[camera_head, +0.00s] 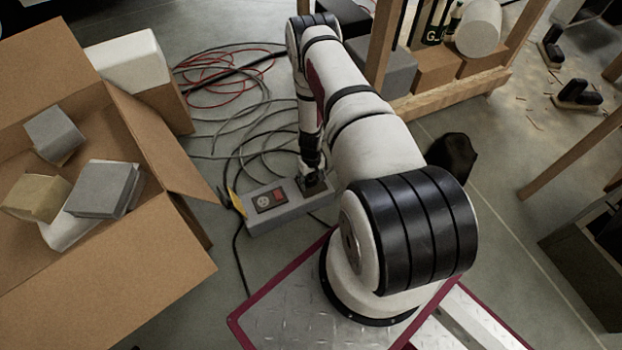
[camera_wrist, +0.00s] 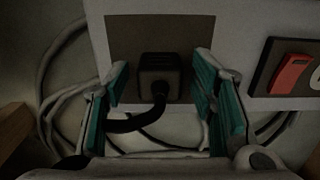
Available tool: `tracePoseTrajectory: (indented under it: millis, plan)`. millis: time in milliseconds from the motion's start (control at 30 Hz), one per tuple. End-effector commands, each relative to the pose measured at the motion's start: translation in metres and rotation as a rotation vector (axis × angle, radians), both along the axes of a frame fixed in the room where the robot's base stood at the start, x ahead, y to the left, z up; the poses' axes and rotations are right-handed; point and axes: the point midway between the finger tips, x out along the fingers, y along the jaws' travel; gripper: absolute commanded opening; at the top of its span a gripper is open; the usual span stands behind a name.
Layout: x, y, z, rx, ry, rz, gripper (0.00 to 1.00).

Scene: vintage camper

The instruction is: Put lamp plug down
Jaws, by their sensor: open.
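The lamp plug is a small black block (camera_wrist: 160,76) between my open fingers in the wrist view, with a gap on each side. It sits against a dark panel (camera_wrist: 120,35) on a pale grey power box; I cannot tell whether it is pushed in. Its black cord (camera_wrist: 128,124) bends away to the left below it. In the head view the power box (camera_head: 290,207) lies on the floor, and my gripper (camera_head: 312,182) is over its right end, hiding the plug there. My gripper (camera_wrist: 160,95) is open, with teal finger pads.
A red rocker switch (camera_wrist: 290,74) is on the box's right side. An open cardboard box (camera_head: 170,255) with several small blocks stands at left. Loose grey and red cables (camera_head: 235,75) lie behind the power box. A wooden shelf frame (camera_head: 450,95) stands at back right.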

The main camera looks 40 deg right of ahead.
Motion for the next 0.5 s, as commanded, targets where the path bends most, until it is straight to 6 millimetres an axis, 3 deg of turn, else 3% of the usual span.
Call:
tracePoseTrajectory:
  millis: [100, 500]
  plan:
    - [0.0, 0.0, 0.012, 0.0, 0.0, 0.0, 0.51]
    - [0.001, -0.001, 0.099, -0.002, -0.002, 0.001, 0.51]
